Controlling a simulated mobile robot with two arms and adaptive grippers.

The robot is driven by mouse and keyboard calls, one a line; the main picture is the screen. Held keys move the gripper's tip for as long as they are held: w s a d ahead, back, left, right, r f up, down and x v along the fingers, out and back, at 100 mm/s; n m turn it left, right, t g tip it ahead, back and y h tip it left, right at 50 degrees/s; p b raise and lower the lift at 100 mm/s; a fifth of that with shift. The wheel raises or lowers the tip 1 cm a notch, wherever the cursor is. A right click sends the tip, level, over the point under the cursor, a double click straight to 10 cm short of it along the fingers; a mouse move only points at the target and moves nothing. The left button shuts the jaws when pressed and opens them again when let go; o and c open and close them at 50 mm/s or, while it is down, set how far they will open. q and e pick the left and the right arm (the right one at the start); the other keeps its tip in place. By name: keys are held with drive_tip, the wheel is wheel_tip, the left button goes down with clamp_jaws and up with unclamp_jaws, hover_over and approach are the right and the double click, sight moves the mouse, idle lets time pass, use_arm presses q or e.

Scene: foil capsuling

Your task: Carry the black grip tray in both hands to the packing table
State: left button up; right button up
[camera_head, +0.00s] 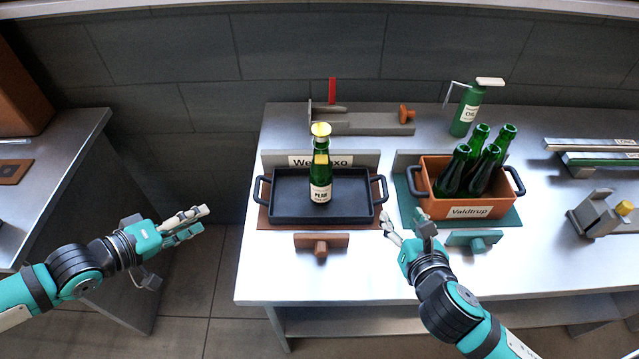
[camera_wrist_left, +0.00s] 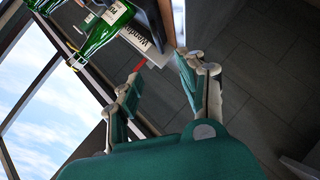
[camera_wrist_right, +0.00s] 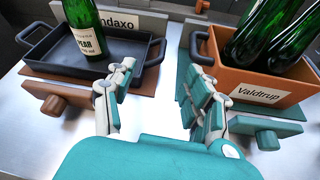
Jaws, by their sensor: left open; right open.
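The black grip tray (camera_head: 285,198) lies on a brown mat (camera_head: 268,222) on the metal table, with a handle at its left and right ends. A green bottle (camera_head: 320,178) with a yellow top and a "PEAR" label stands upright in it. My left gripper (camera_head: 207,222) is open and empty, left of the tray and apart from it, over the gap beside the table. My right gripper (camera_head: 402,226) is open and empty, just front right of the tray's right handle (camera_wrist_right: 154,50). In the left wrist view, the tray is mostly out of sight or hidden.
An orange crate (camera_head: 433,208) labelled "Valdtrup" with several green bottles stands right of the tray. A brown block with a knob (camera_head: 335,241) lies in front of the tray. A green pump bottle (camera_head: 466,110) stands behind. Another table (camera_head: 75,135) is at left, across a floor gap.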

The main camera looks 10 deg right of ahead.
sight(255, 192)
use_arm(q)
drive_tip(key=x, duration=1.7)
drive_tip(key=shift+s+d, duration=0.2)
drive_tip(key=shift+d, duration=0.05)
use_arm(e)
drive_tip(key=x, duration=1.6)
drive_tip(key=shift+w+d+f, duration=0.1)
drive_tip(key=shift+w+f, duration=0.1)
drive_tip(key=shift+w, duration=0.15)
use_arm(q)
drive_tip(key=shift+r, duration=0.1)
drive_tip(key=c, duration=0.8)
use_arm(e)
drive_tip(key=c, duration=0.8)
use_arm(q)
drive_tip(key=shift+a, duration=0.1)
clamp_jaws()
use_arm(e)
clamp_jaws()
drive_tip(key=shift+r, duration=0.1)
